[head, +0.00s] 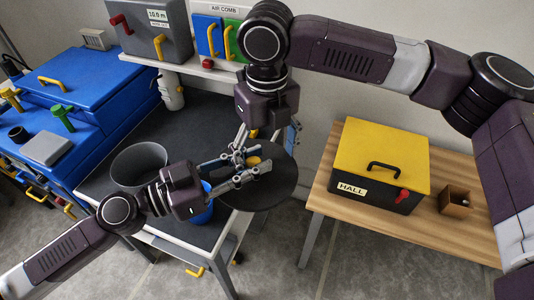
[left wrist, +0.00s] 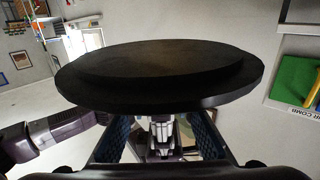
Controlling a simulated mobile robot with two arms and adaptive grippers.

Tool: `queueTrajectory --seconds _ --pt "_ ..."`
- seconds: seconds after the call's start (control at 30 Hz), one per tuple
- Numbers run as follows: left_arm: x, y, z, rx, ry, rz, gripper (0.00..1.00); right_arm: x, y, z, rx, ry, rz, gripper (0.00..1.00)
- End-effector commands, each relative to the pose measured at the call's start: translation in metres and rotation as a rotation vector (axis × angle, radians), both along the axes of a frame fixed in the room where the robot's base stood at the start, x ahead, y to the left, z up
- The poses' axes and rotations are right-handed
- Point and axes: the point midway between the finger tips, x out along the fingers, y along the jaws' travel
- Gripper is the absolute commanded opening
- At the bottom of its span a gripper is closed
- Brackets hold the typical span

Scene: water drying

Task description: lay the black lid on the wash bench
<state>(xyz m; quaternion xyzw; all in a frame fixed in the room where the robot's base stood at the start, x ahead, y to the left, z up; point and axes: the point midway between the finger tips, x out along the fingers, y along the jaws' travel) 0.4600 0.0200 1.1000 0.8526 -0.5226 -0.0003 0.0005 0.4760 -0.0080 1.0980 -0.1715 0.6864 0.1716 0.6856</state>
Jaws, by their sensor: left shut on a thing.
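The black lid (head: 274,186) is a round dark disc in the head view, off the front right edge of the dark-topped wash bench (head: 205,115). My right gripper (head: 241,151) points down from above, close beside the left fingers and the lid. Its fingertips overlap them, so its opening is unclear.
A grey bucket (head: 138,163) and a blue container (head: 203,208) partly behind my left gripper stand by the bench's front. A white bottle (head: 171,92) is at the back. A wooden table (head: 350,215) with a yellow-topped box (head: 383,155) is at right. Bench top between is clear.

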Motion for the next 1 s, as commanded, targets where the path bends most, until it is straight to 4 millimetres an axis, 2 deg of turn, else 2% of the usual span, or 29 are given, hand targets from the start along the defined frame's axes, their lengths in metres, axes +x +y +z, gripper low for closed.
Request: queueTrajectory --seconds 0.07,0.6,0.67,0.7,0.87,1.0 --pt "0.0 0.0 0.0003 0.0 0.0 0.0 0.0 0.0 0.0 0.0001 0.0 0.0 0.0 0.63" --pt "0.0003 0.0007 0.0002 0.001 0.0 0.001 0.0 0.0028 -0.0045 -0.0004 -0.01 -0.003 -0.008 0.04" --pt "0.0003 0.0008 -0.0002 0.002 0.0 0.001 0.0 0.0029 -0.0046 -0.0003 -0.009 -0.004 -0.008 0.0" --pt "0.0003 0.0009 -0.0005 0.002 0.0 0.001 0.21 0.003 -0.0044 0.0 -0.009 -0.005 -0.009 0.0" --pt "0.0002 0.0007 -0.0006 0.002 0.001 0.001 0.39 0.0018 -0.0025 0.0003 -0.005 -0.003 -0.005 0.0" --pt "0.0001 0.0003 -0.0003 0.001 0.0 0.0 0.41 0.001 -0.0013 0.0003 -0.003 -0.001 -0.003 0.0"
